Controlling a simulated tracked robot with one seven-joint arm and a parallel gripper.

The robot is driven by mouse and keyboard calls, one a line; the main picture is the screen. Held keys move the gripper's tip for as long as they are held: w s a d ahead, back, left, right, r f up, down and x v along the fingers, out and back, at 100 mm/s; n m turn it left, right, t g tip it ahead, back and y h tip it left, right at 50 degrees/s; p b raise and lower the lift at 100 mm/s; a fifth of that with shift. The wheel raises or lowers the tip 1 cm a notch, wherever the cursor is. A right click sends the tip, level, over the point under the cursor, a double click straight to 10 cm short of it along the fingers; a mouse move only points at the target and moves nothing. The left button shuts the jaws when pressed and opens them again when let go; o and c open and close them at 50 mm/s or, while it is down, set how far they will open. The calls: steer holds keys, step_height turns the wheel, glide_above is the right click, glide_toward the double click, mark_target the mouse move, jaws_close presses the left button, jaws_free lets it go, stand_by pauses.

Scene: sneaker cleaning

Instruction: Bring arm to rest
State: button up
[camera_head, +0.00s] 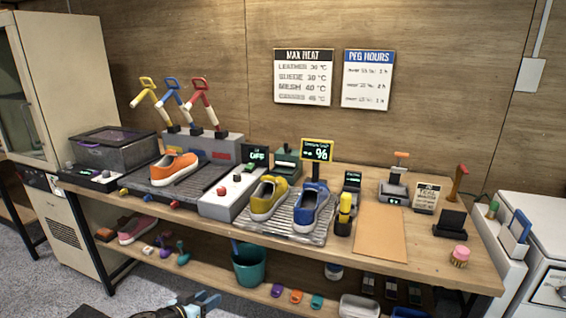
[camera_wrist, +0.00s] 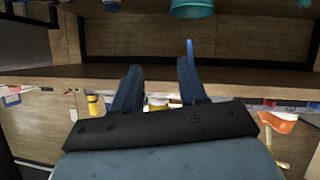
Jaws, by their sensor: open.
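My gripper (camera_head: 204,301) is low at the bottom edge of the head view, in front of the workbench (camera_head: 450,268) and below its top. It also shows in the wrist view (camera_wrist: 160,70), with its two dark blue fingers apart and nothing between them. Most of my arm is outside the head view. The wrist view appears upside down, with the bench's front edge and lower shelf beyond the fingers.
An orange sneaker (camera_head: 175,168), a yellow sneaker (camera_head: 268,198) and a blue sneaker (camera_head: 311,207) sit on the bench. A teal bucket (camera_head: 250,265) stands on the lower shelf near my gripper. A white appliance (camera_head: 545,290) is at the right. Grey floor (camera_head: 40,285) is open at left.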

steer(key=w+d+r+m+g+y, duration=0.15)
steer(key=d+r+g, duration=0.35)
steer(key=d, duration=0.5)
steer(key=w+d+r+g, duration=0.35)
steer(key=d+g, duration=0.25)
steer(key=d, duration=0.4)
steer(key=s+d+r+n+y, duration=0.1)
steer(key=s+d+r+y, duration=0.15)
steer(key=d+r, duration=0.6)
steer(key=s+d+r+n+y, duration=0.1)
steer(key=d+r+y, duration=0.3)
steer(key=r, duration=0.7)
steer(key=s+d+r+n+t+h, duration=0.2)
steer(key=s+d+r+t, duration=0.3)
steer(key=s+d+r, duration=0.7)
steer(key=s+r, duration=0.1)
steer(key=s, duration=0.2)
steer(key=shift+d, duration=0.4)
